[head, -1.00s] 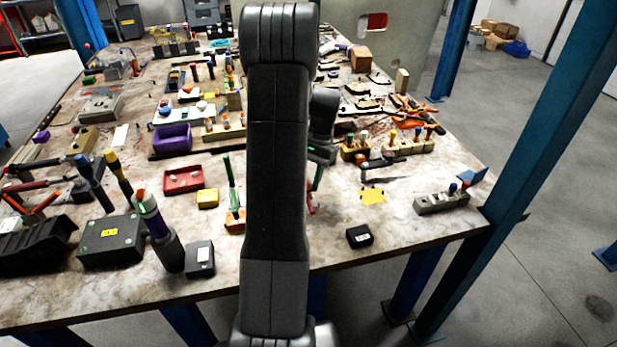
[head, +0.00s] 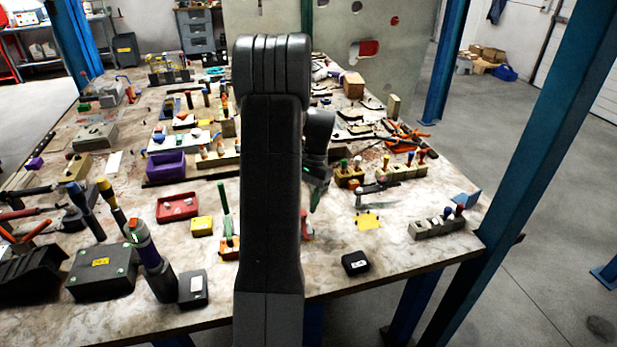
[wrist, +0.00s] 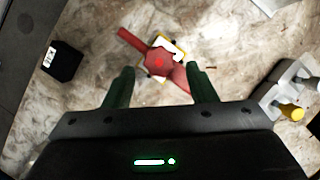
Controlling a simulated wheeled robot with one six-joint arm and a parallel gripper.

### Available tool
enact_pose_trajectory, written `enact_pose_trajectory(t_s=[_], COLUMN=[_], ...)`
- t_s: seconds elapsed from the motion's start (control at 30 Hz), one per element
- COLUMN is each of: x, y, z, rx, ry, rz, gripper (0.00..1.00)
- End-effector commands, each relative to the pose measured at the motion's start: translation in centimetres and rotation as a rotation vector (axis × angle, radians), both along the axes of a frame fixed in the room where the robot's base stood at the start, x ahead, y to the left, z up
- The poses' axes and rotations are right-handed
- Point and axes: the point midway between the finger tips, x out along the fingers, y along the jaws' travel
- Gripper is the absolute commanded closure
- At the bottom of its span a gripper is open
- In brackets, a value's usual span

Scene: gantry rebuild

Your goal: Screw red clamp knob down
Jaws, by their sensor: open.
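The red clamp knob (wrist: 158,62) shows in the wrist view near the upper middle. A red bar (wrist: 132,41) sticks out on its upper left, and a white and yellow part shows beside and under it. My gripper (wrist: 160,70) is open, with one green finger on each side of the knob in the picture. I see no clear contact, and cannot tell the height gap. In the head view my dark arm hides much of the middle. A green finger of my gripper (head: 317,194) shows just right of it, and a small red part (head: 306,224) is partly hidden below.
A small black box (head: 356,263) lies near the table's front edge; it also shows in the wrist view (wrist: 62,62). A grey block with knobs (wrist: 296,90) stands at the wrist view's right. A yellow plate (head: 367,221) lies right of my arm. Tools crowd the left.

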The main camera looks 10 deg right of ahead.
Motion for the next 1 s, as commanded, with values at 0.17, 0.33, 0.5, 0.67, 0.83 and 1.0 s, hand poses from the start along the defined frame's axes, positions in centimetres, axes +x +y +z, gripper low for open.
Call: enact_pose_trajectory(t_s=[0.17, 0.33, 0.5, 0.67, 0.83, 1.0], x=[1.1, 2.2, 2.9, 3.2, 3.3, 3.3], y=[-1.1, -2.2, -3.0, -3.4, -3.4, -3.4], z=[3.4, 7.1, 9.9, 11.2, 11.5, 11.5], rx=[-0.002, -0.002, -0.001, -0.001, -0.001, -0.001], ry=[-0.006, -0.006, -0.006, -0.003, -0.002, -0.002], rz=[-0.001, 0.0, 0.0, -0.001, 0.0, 0.001], gripper=[0.49, 0.49, 0.49, 0.49, 0.49, 0.49])
